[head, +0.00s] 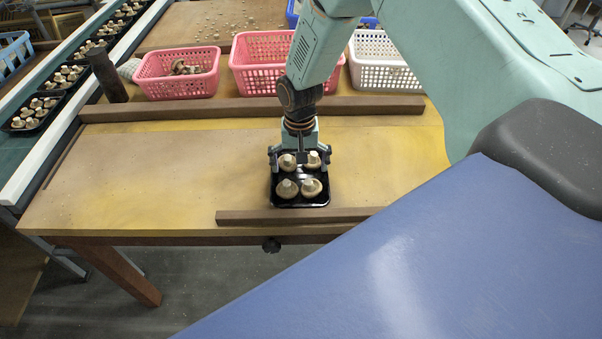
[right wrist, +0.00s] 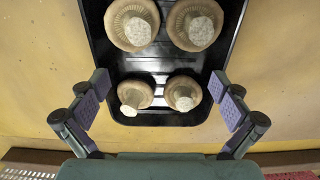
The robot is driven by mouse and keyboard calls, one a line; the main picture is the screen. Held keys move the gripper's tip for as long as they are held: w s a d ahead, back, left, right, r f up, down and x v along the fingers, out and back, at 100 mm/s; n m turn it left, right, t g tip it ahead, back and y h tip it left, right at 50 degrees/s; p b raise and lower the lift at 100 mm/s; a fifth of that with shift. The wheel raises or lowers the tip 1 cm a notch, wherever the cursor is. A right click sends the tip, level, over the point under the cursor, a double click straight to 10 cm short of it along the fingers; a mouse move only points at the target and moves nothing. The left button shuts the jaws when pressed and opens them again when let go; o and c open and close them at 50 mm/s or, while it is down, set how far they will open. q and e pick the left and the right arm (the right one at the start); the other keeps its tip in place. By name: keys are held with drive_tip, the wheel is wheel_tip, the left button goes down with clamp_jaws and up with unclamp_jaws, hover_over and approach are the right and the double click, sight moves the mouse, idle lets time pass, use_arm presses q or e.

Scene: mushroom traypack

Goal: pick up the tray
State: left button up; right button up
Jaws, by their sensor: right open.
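A black tray (head: 300,202) with several pale brown mushrooms lies on the wooden table, close to the low front rail. In the right wrist view the tray (right wrist: 160,66) fills the upper middle, with mushrooms standing in it stems toward the camera. My right gripper (head: 300,158) is over the far end of the tray, pointing down. In the right wrist view its fingers (right wrist: 163,98) are spread wide, one on each side of the tray's near end, with nothing held. I cannot tell whether the fingers touch the tray's sides. My left gripper is not in view.
A wooden rail (head: 250,108) runs behind the tray and a shorter rail (head: 300,215) runs in front. Pink baskets (head: 178,85) and a white basket (head: 383,76) stand behind. Filled trays lie on the conveyor (head: 50,128) at left. The table's left part is clear.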

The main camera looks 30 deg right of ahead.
drive_tip(key=shift+a+f, duration=0.35)
drive_tip(key=shift+f, duration=0.05)
drive_tip(key=shift+s+d+r, duration=0.15)
drive_tip(key=shift+s, duration=0.2)
drive_tip(key=shift+d, duration=0.1)
drive_tip(key=shift+c, duration=0.6)
drive_tip(key=shift+w+a, duration=0.25)
drive_tip(key=c, duration=0.5)
drive_tip(key=shift+s+d, duration=0.2)
drive_tip(key=shift+d, duration=0.05)
drive_tip(key=c, duration=0.5)
drive_tip(key=shift+w+a, duration=0.1)
drive_tip(key=shift+w, duration=0.05)
